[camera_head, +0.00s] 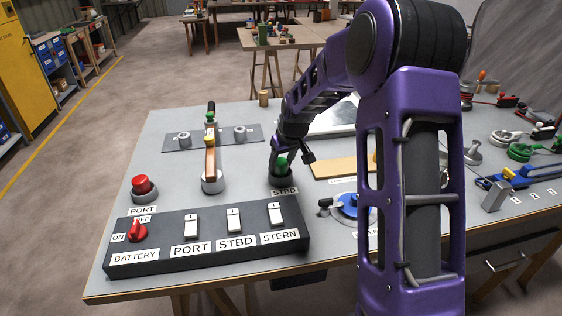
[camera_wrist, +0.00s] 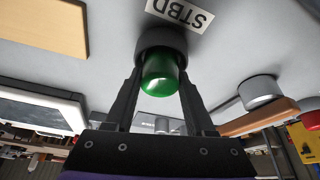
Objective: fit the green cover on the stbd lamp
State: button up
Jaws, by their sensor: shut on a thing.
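The green cover (camera_wrist: 160,78) is between the two fingers of my gripper (camera_wrist: 158,92) in the wrist view, and the fingers are shut on it. It sits at the dark round base of the stbd lamp (camera_wrist: 160,40), beside the STBD label (camera_wrist: 186,12). In the head view the green cover (camera_head: 282,161) shows above the dark lamp base (camera_head: 281,180), with my gripper (camera_head: 284,163) around it. Whether the cover is fully seated I cannot tell.
The port lamp with a red cover (camera_head: 141,184) stands at the left. A switch box (camera_head: 205,262) with a red battery knob (camera_head: 137,231) runs along the front. A wooden-handled lever (camera_head: 211,160) stands left of my gripper. A tan board (camera_head: 340,168) lies to its right.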

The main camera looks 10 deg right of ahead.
jog(key=o, duration=1.6)
jog(key=shift+c, duration=0.2)
jog(key=shift+r+p, duration=2.7)
jog(key=shift+r, duration=1.35)
